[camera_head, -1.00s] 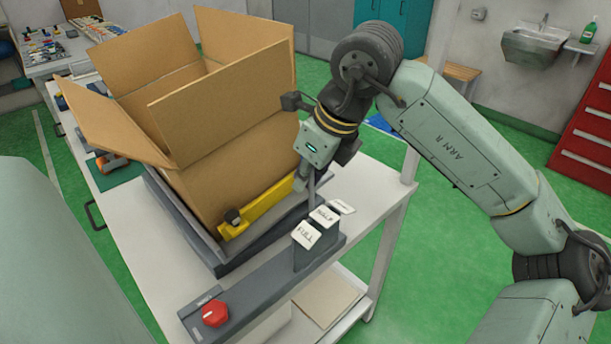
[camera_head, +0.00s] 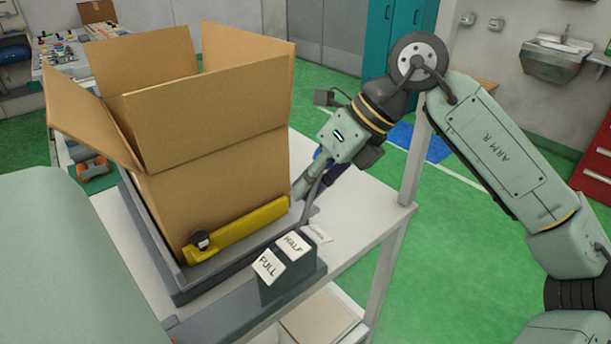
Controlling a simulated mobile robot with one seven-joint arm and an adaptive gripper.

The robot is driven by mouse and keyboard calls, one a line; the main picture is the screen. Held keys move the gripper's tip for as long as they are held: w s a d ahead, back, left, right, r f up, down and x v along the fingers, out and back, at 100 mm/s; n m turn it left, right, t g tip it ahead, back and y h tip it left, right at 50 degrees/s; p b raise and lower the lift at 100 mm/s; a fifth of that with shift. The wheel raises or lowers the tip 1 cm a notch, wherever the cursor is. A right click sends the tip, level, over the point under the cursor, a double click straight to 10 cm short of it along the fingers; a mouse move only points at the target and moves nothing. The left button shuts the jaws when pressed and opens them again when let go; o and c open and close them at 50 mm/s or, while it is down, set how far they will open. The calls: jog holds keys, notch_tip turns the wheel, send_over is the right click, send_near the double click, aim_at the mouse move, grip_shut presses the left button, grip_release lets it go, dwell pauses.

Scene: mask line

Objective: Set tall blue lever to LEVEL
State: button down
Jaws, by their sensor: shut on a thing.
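The lever (camera_head: 310,203) rises as a thin grey shaft from the dark label block (camera_head: 290,280) and leans to the right at its top. A bit of dark blue shows at its upper end, between my gripper's fingers. My gripper (camera_head: 318,173) is shut on this upper part and mostly hides it. The block carries a FULL label (camera_head: 268,265) in front and a HALF label (camera_head: 293,245) behind it. A third pale label (camera_head: 318,233) lies farther back, at a flat angle, and its word is not readable. The lever's foot is partly hidden by the labels.
A large open cardboard box (camera_head: 210,125) stands in a dark tray (camera_head: 185,285) just left of the lever. A yellow bar with a black knob (camera_head: 240,230) runs along the box's front. Free table lies right of the lever.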

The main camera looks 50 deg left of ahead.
jog(key=c, duration=1.7)
grip_release()
jog(key=shift+w, duration=0.1)
jog(key=v, duration=1.2)
jog(key=shift+f, duration=0.1)
jog(key=shift+d, duration=0.1)
